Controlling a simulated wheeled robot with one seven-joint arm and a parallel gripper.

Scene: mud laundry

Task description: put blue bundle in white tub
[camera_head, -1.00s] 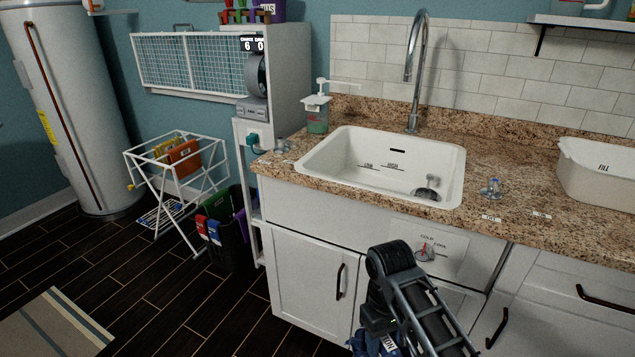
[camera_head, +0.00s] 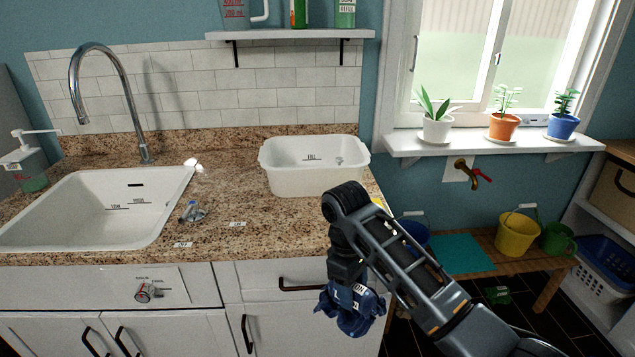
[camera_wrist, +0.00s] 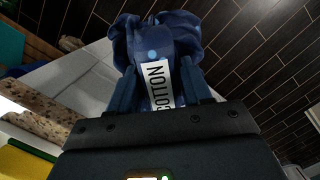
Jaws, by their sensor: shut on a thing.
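The blue bundle (camera_head: 350,309) is dark blue cloth with a white label, which reads COTTON in the wrist view (camera_wrist: 150,47). My gripper (camera_wrist: 165,90) is shut on it, with a finger on each side of the label. In the head view my gripper (camera_head: 352,285) hangs in front of the cabinets, below the counter's edge, and the arm partly hides it. The white tub (camera_head: 310,184) stands on the counter, above and slightly left of the bundle in the picture. Its inner wall carries a small label, and its floor is mostly hidden.
A white sink (camera_head: 150,225) with a tall faucet (camera_head: 145,140) is set in the granite counter (camera_head: 225,215) left of the tub. A shelf (camera_head: 290,35) hangs above. At right are a potted-plant sill and a wooden bench with a yellow bucket (camera_head: 515,236).

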